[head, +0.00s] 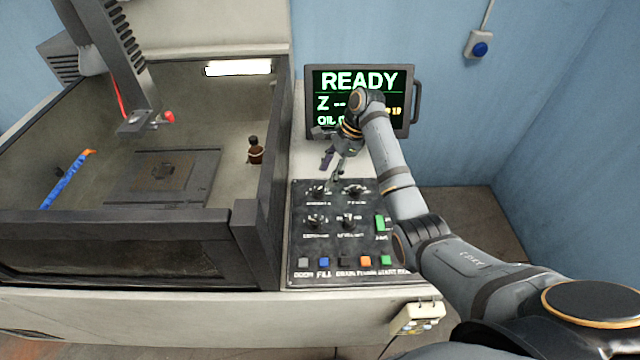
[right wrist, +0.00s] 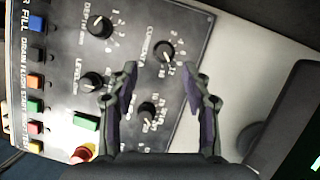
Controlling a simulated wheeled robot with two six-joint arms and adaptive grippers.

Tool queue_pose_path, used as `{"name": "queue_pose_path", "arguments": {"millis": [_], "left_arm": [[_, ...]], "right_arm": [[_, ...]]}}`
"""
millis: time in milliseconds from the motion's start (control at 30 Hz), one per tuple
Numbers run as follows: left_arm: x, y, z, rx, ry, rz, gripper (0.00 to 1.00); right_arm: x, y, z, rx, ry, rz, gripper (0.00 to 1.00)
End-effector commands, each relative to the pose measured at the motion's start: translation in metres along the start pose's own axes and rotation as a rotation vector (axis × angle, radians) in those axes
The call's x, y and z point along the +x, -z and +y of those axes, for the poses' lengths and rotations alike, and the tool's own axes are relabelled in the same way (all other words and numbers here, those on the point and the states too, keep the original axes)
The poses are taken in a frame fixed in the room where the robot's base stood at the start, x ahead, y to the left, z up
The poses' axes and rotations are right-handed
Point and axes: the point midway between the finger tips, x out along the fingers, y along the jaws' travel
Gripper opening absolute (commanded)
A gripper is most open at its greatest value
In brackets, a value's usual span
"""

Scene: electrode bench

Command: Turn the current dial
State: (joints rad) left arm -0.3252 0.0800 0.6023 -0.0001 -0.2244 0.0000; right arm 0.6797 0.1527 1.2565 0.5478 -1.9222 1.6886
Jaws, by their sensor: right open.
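The current dial (head: 318,190) is a black knob at the top left of the control panel. In the right wrist view the current dial (right wrist: 164,50) stands beside its "CURRENT A" label, with numbers around it and a pale pointer mark. My right gripper (head: 331,168) is above the panel's far edge, near this dial. In the right wrist view my right gripper (right wrist: 164,77) is open and empty. The dial shows between and beyond the fingertips, apart from them. My left gripper is not in view.
The dark control panel (head: 333,245) also carries a depth dial (right wrist: 100,26), a level dial (right wrist: 92,82) and another dial (right wrist: 147,113). Coloured buttons line its front edge. A screen (head: 345,80) reading READY stands behind. The tank's dark wall (head: 270,150) rises at the panel's left.

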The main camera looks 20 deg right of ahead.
Motion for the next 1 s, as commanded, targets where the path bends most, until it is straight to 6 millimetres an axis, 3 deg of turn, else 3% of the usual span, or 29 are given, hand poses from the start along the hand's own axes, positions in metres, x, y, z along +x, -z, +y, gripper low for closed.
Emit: {"name": "queue_pose_path", "arguments": {"millis": [100,300,367,667,1000], "left_arm": [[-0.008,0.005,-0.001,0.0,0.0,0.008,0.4],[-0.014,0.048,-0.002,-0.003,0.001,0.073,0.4],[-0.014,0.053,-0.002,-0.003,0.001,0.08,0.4],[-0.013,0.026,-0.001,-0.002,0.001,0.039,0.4],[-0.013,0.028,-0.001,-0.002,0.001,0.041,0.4]], "right_arm": [[0.025,-0.001,0.001,0.002,-0.005,-0.001,0.49],[0.056,-0.001,0.001,0.001,-0.001,0.0,0.49],[0.061,0.0,0.001,0.0,-0.002,0.001,0.49],[0.066,0.0,0.0,0.0,0.0,0.002,0.49],[0.066,0.0,0.0,0.0,0.0,0.002,0.05]]}}
